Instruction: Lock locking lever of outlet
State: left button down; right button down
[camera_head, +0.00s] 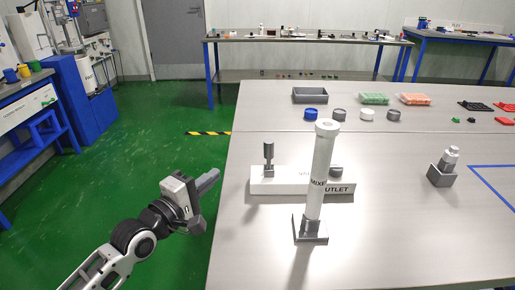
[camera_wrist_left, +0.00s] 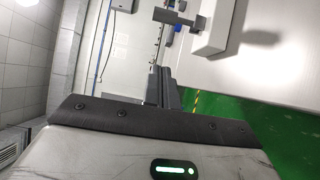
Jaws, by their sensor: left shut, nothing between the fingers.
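A long white block (camera_head: 277,182), lettered OUTLET at its right end, lies on the steel table. A dark grey upright lever-like part (camera_head: 268,158) stands at its left end. A white tube marked MIXER (camera_head: 320,165) stands on a dark square base in front and hides the block's middle. A grey round part (camera_head: 336,170) shows behind the tube. My left gripper (camera_head: 208,182) is shut and empty, left of the table edge and apart from the block. In the left wrist view its fingers (camera_wrist_left: 165,88) point towards the white block (camera_wrist_left: 222,28) and dark lever part (camera_wrist_left: 174,18). My right gripper is out of view.
A grey tray (camera_head: 310,95), several round caps and two crates with green (camera_head: 374,98) and orange (camera_head: 415,98) contents stand farther back. A small bottle in a grey holder (camera_head: 441,175) stands at right. The table's front area beside the tube is clear.

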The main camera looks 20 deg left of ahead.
pick_arm(q)
send_near(269, 156)
jog(key=w+a+r, duration=0.1)
jog(key=w+a, duration=0.3)
jog(key=w, duration=0.1)
jog(key=d, duration=0.1)
jog(key=w+d, duration=0.1)
jog(key=d+p, duration=0.1)
jog(key=shift+w+r, duration=0.25)
jog(key=shift+w, duration=0.15)
jog(key=shift+w+d, duration=0.2)
jog(key=shift+d, duration=0.2)
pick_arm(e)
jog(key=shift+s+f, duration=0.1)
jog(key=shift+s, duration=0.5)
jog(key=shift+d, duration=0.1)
